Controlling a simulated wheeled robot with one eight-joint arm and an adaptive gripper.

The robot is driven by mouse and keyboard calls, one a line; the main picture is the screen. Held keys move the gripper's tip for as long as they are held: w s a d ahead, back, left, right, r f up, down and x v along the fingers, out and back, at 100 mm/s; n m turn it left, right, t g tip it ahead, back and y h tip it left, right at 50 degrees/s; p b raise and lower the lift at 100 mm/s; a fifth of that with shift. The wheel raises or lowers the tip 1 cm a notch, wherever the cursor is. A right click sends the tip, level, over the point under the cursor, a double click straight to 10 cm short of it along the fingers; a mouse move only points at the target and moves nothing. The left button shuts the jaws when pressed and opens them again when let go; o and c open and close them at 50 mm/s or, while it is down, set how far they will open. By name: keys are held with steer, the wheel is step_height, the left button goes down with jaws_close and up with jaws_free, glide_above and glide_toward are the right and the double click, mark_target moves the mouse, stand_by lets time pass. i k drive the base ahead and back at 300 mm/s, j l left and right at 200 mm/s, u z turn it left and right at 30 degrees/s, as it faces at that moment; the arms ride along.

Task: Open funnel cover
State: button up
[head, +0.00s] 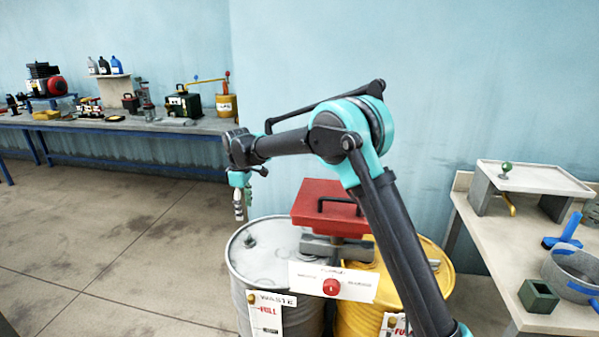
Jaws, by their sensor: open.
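The red funnel cover (345,190) lies shut, with a dark handle on its near side, above the drums. It sits over a grey support (338,248) between a grey drum (252,262) and a yellow drum (430,275). My gripper (239,212) is to the left of the cover, pointing down above the grey drum. It is open and small in view, and I see nothing between its fingers. My arm crosses in front of the yellow drum and hides part of it.
A white panel with a red knob (331,287) is on the near side of the drums. A workbench (473,222) with a blue-handled tool and a green box (538,296) stands at the right. A long table with equipment (160,127) runs along the back left. The floor (110,240) at left is clear.

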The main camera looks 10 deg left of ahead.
mark_target(317, 198)
steer(key=k, duration=1)
